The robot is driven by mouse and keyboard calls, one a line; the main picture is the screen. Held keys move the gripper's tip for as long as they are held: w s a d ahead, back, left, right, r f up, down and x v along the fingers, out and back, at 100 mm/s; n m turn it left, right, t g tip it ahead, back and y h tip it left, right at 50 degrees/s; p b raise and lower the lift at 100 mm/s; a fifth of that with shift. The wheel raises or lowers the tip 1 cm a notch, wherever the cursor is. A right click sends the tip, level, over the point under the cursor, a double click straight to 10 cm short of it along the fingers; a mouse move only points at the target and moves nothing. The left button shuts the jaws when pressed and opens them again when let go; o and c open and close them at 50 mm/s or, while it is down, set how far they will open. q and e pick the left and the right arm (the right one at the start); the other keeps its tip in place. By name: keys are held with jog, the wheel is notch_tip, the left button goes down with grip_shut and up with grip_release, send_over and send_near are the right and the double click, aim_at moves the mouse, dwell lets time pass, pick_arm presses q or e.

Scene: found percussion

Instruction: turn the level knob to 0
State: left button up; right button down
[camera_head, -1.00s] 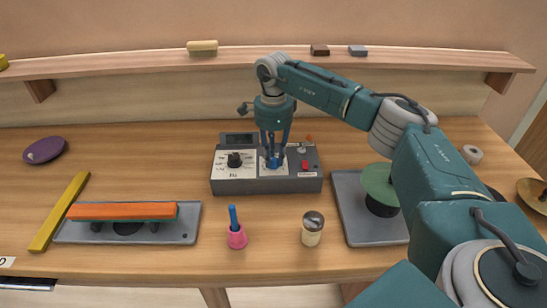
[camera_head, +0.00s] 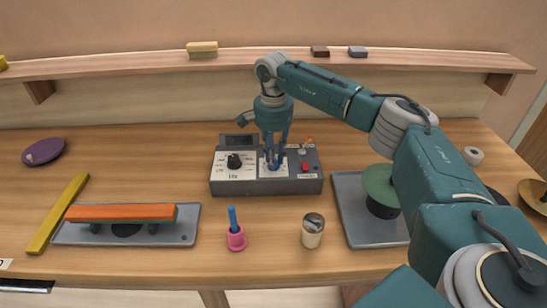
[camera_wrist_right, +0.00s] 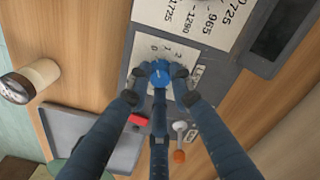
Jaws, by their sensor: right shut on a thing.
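The control box (camera_head: 220,187) stands on the table, a grey unit with white dial plates. My right gripper (camera_head: 273,163) comes down over its middle plate, shut on the blue level knob. In the right wrist view the blue knob (camera_wrist_right: 160,74) sits between the fingers of my right gripper (camera_wrist_right: 160,82), with "0", "1", "2" printed on the white plate (camera_wrist_right: 145,50) beside it. The black knob (camera_head: 234,161) on the left plate is free. In the head view the fingers mostly hide the blue knob. My left gripper is not in view.
A red button (camera_head: 306,168) and an orange-tipped lever (camera_head: 309,142) are close right of the fingers. In front stand a pink holder (camera_head: 236,239) and a cream shaker (camera_head: 312,232). Grey trays lie left (camera_head: 190,228) and right (camera_head: 346,205). A shelf (camera_head: 130,66) runs behind.

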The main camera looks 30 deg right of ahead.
jog(key=shift+r, duration=0.1)
dwell(0.3)
jog(key=c, duration=1.5)
grip_release()
jog(key=shift+c, duration=0.2)
notch_tip(320, 180, up, 12)
